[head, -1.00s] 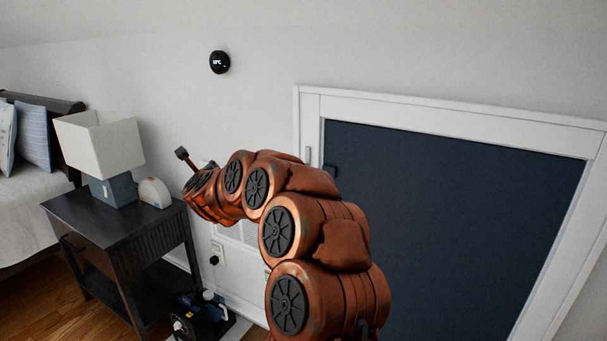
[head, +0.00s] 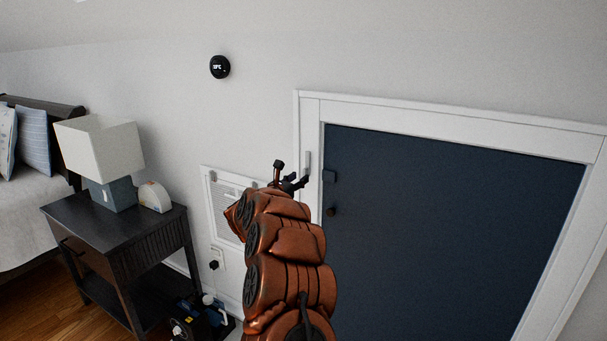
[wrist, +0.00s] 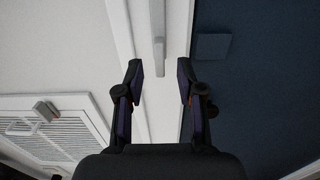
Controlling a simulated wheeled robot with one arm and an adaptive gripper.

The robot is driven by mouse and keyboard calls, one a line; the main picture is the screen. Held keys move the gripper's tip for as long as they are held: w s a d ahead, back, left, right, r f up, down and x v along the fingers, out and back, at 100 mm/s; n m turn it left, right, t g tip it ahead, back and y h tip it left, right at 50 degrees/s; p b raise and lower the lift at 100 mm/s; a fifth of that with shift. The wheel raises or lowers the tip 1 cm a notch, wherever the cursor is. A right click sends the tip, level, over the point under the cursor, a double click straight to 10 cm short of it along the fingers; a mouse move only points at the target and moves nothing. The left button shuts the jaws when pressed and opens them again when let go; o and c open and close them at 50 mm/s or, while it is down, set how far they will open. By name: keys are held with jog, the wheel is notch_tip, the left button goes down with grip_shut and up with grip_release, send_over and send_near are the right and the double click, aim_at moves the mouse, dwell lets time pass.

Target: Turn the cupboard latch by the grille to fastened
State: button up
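The cupboard latch (head: 308,163) is a slim pale grey bar standing upright on the white door frame, left of the dark blue door (head: 450,230). In the wrist view the latch bar (wrist: 158,35) runs vertically from the top edge. A dark square block (head: 329,177) sits on the door beside it and also shows in the wrist view (wrist: 212,47). My gripper (head: 289,179) is near the frame, just left of and below the bar. In the wrist view my gripper (wrist: 159,75) is open and empty, its fingertips to either side of the bar's lower end. Contact cannot be told.
The white wall grille (head: 222,195) is left of my arm and shows at left in the wrist view (wrist: 60,130). A round dark knob (head: 331,211) is on the door below the block. A dark nightstand (head: 120,230) with a lamp (head: 100,148) stands further left.

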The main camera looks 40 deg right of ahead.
aim_at(306, 167)
jog(key=shift+p+x, duration=0.6)
jog(key=shift+x, duration=1.5)
grip_shut()
